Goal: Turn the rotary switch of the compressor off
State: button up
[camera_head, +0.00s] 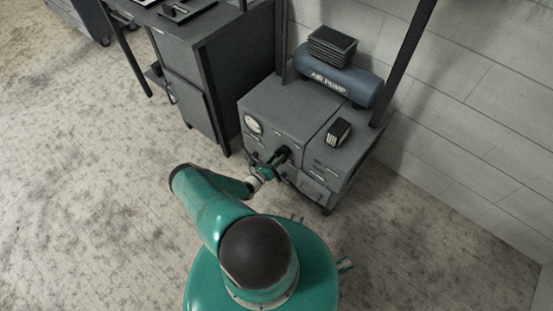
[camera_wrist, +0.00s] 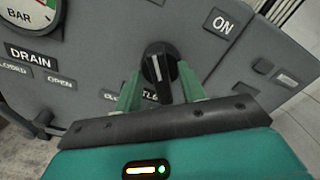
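The compressor (camera_head: 285,115) is a dark grey box with a blue AIR PUMP tank on top. Its rotary switch (camera_wrist: 158,62) is a black round knob with a white pointer line, close to upright in the wrist view. An ON label (camera_wrist: 222,22) is to the upper right of the knob; I see no readable OFF label. My gripper (camera_wrist: 159,78) has its two green fingers apart, one on each side of the knob's lower part. I cannot tell whether they touch it. In the head view my gripper (camera_head: 270,166) is at the compressor's front panel, partly hiding the switch.
A pressure gauge (camera_head: 253,124) and DRAIN label (camera_wrist: 31,55) are left of the knob. A label below the knob is partly hidden by my gripper. A dark cabinet (camera_head: 205,95) stands left of the compressor, a pale wall (camera_head: 480,100) behind. The floor in front is clear.

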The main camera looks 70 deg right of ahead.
jog(key=v, duration=1.3)
jog(key=shift+w+a, duration=0.2)
jog(key=shift+a, duration=0.15)
